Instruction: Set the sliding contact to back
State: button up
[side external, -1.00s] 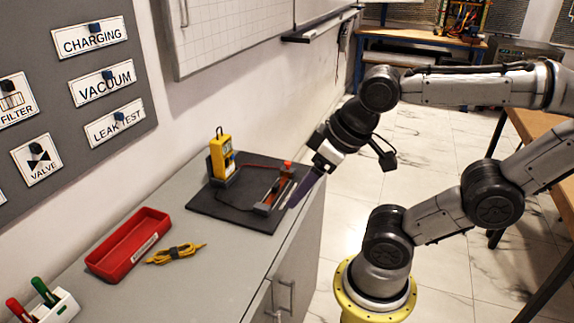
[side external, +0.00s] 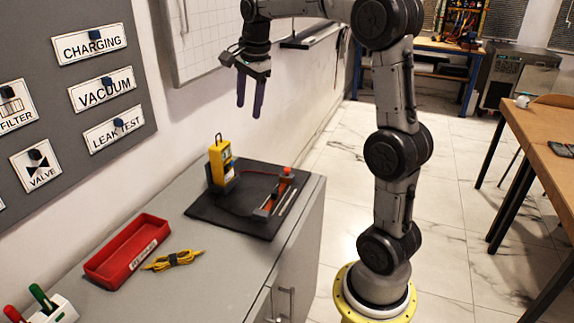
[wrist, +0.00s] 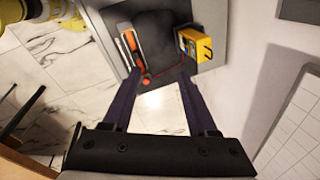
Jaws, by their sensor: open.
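The slide rig (side external: 275,196) with its sliding contact, a red-orange knob (side external: 287,171), sits at the right of a black mat (side external: 235,214) on the grey cabinet. The knob is toward the far end of the rig in the side view. The rig also shows in the wrist view (wrist: 131,50), upper left of centre. A yellow meter (side external: 220,161) stands upright at the mat's left and shows in the wrist view (wrist: 196,44). My gripper (side external: 248,112) hangs high above the cabinet, fingers down, open and empty. It touches nothing. In the wrist view its purple fingers (wrist: 157,95) are spread apart.
A holder with red and green tools (side external: 55,310) stands at lower left. The labelled wall panel (side external: 75,75) and whiteboard (side external: 215,40) border the cabinet. Air above the mat is free.

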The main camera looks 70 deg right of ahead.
jog(key=d+f+m+g, duration=0.1)
jog(key=d+f+m, duration=0.1)
jog(key=d+f, duration=0.3)
jog(key=d+f+m, duration=0.2)
jog(key=d+f, duration=0.1)
jog(key=d, duration=0.5)
jog(key=m+g+y, duration=0.1)
send_over(287, 168)
notch_tip(287, 168, down, 6)
notch_tip(287, 168, down, 14)
jog(key=shift+a+r, duration=0.1)
jog(key=shift+a, duration=0.05)
grip_shut()
jog(key=shift+r, duration=0.1)
